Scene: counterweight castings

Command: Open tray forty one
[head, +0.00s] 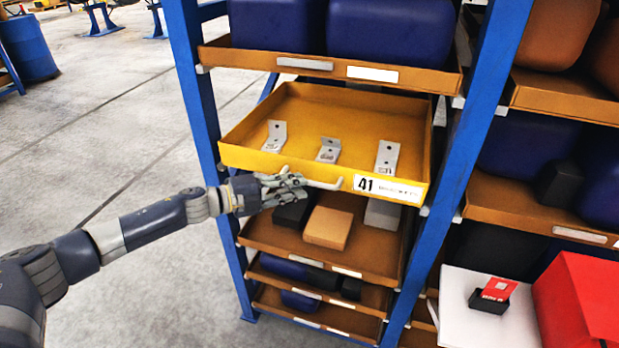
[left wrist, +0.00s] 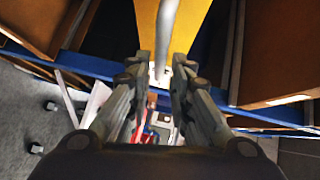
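A yellow tray (head: 238,158) with a white label (head: 388,188) reading 41 sits in the rack. Its front is roughly in line with the shelves above and below. Several grey metal brackets (head: 328,150) lie inside. A pale bar handle (head: 325,185) runs across its front. My left gripper (head: 292,187) is at the left end of the handle. In the left wrist view, the handle (left wrist: 166,38) lies between the two open fingers (left wrist: 160,68), with a narrow gap showing; the fingers hide part of it. My right gripper is out of view.
Blue rack posts (head: 465,165) stand on both sides of the tray. A lower shelf tray (head: 370,258) holds a tan box (head: 327,228) and dark boxes close under my gripper. Large blue bins (head: 390,30) stand above. A red box (head: 580,300) is at lower right. Floor (head: 110,110) at left is clear.

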